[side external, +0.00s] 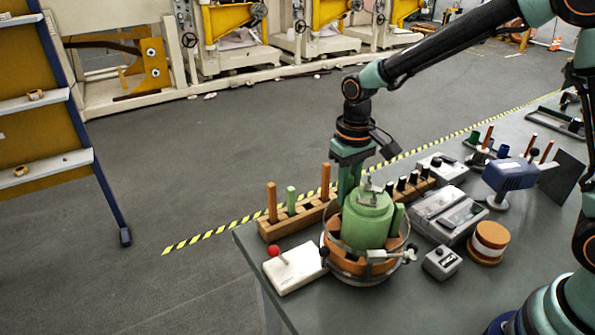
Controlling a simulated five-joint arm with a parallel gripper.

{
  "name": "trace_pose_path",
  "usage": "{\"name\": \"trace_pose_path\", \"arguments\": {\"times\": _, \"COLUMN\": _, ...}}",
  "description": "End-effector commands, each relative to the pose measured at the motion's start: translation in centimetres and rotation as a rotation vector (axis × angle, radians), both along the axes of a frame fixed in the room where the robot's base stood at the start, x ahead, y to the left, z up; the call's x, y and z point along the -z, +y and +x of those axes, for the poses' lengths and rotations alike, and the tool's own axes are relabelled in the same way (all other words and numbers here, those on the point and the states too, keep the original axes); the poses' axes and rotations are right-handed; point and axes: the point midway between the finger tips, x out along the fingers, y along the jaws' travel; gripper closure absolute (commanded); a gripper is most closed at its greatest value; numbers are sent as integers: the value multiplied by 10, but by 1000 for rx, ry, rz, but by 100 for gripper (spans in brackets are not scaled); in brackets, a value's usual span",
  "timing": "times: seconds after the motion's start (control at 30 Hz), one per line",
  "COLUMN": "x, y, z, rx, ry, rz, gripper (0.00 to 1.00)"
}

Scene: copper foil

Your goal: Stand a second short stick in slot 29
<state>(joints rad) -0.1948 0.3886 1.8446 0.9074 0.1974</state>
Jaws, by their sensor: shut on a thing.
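A long wooden rack (284,224) with a row of slots runs along the far edge of the bench. Two tall orange-brown sticks (271,203) and a shorter green stick (291,201) stand upright at its left part. Several dark pieces (401,184) stand at its right part. My gripper (348,192) points down over the middle of the rack, behind a green cylinder (367,222). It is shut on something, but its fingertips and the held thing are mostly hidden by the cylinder. I cannot make out slot numbers.
The green cylinder sits in an orange round base with a metal ring (352,264), close to my gripper. A white box with a red knob (292,267) is at left.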

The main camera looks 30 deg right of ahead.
Motion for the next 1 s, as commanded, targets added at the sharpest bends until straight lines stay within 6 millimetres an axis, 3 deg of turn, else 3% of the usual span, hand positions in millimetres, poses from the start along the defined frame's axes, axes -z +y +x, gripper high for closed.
{"name": "trace_pose_path", "arguments": {"times": 1.0, "x": 17, "y": 0, "z": 0, "rx": 0, "ry": 2, "rz": 0, "gripper": 100}}
